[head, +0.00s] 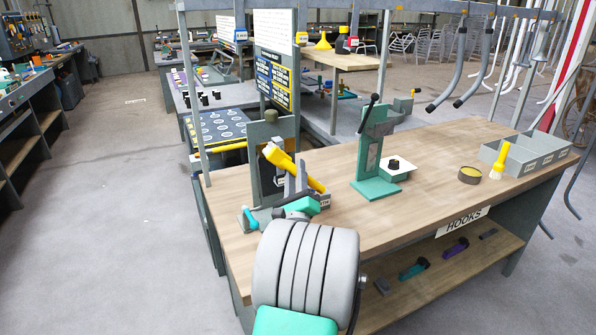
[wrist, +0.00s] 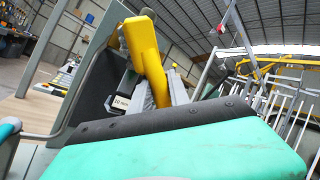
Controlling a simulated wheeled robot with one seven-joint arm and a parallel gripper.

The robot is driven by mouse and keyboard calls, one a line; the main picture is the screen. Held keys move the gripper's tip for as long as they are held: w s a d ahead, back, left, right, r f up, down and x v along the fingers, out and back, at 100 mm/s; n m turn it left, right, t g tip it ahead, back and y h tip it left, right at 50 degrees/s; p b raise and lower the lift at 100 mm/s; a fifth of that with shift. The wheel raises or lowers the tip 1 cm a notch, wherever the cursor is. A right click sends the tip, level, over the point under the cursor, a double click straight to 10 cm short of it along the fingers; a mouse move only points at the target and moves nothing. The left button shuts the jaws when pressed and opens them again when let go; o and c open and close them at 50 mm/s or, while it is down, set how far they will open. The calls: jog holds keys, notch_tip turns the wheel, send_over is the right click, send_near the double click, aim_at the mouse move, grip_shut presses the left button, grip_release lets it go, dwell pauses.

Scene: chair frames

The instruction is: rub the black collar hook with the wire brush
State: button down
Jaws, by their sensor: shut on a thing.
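My gripper (head: 300,206) is low at the left end of the workbench, beside a grey rack (head: 263,150). A yellow-handled tool, seemingly the wire brush (head: 280,157), leans there between grey uprights. In the wrist view the brush (wrist: 150,55) rises behind my teal, black-edged jaw (wrist: 180,135). My gripper appears shut on the brush; the jaw hides the contact, and I see no bristles. A small black piece (head: 393,163) sits on a white plate beside a green press; I cannot tell whether it is the black collar hook.
The green press (head: 375,155) stands mid-bench. A tin (head: 469,175), a yellow brush with pale bristles (head: 498,163) and a grey divided bin (head: 530,153) stand at the right. Coloured tools lie on the shelf below. The bench top (head: 430,150) between press and tin is clear.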

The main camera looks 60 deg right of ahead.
jog(key=shift+s+d+r+b, duration=0.1)
jog(key=shift+d+r+b, duration=0.05)
jog(key=shift+d+b, duration=0.15)
jog(key=shift+s+d+b, duration=0.3)
jog(key=shift+s+d, duration=0.15)
jog(key=shift+d, duration=0.3)
jog(key=shift+s+d+b, duration=0.25)
jog(key=shift+s+d, duration=0.2)
jog(key=shift+d, duration=0.25)
jog(key=s+a+b, duration=0.3)
jog(key=s, duration=0.2)
jog(key=shift+s+a, duration=0.1)
